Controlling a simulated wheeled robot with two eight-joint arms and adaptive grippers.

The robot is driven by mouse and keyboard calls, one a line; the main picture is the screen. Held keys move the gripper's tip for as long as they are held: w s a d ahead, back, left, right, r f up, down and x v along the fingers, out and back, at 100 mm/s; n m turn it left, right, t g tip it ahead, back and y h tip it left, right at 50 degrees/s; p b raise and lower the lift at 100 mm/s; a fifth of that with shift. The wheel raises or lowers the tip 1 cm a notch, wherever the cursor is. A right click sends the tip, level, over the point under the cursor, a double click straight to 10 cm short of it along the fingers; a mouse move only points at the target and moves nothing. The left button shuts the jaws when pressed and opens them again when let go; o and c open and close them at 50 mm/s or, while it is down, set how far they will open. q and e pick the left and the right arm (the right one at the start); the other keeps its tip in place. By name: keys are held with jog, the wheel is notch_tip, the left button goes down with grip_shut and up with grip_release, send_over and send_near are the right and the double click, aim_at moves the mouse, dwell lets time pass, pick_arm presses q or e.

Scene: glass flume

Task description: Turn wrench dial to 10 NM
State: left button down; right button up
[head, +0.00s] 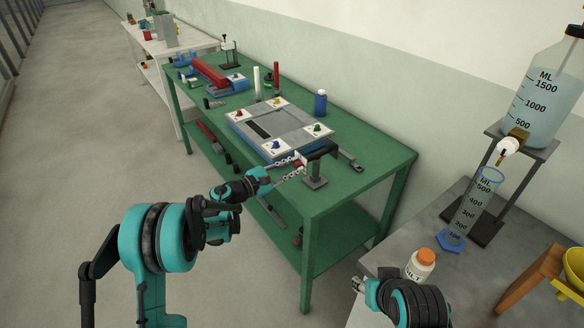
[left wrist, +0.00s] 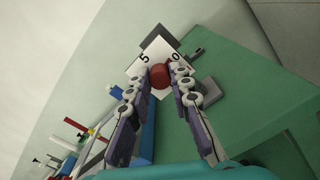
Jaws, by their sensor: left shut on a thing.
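The wrench's red dial knob (left wrist: 160,76) sits in front of a white scale plate (left wrist: 146,60) with the figures 5 and 0 visible; the rest of the scale is hidden. My left gripper (left wrist: 161,78) is shut on the red knob, one finger on each side. In the head view the left gripper (head: 289,166) reaches the knob at the front edge of the green table. The dark wrench (head: 322,149) rests there on a grey stand (head: 316,182). My right gripper (head: 358,285) is low at the right, beside a white bottle; its finger opening is unclear.
A grey board (head: 278,122) with coloured knobs lies just behind the wrench on the green table (head: 380,160). A blue bottle (head: 320,103) stands behind it. An orange-capped bottle (head: 420,266) and a graduated cylinder (head: 469,213) stand on the grey bench at right.

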pick_arm(q)
jog(key=shift+m, duration=1)
jog(key=c, duration=1.3)
grip_release()
jog(key=shift+c, duration=0.2)
jog(key=v, duration=1.2)
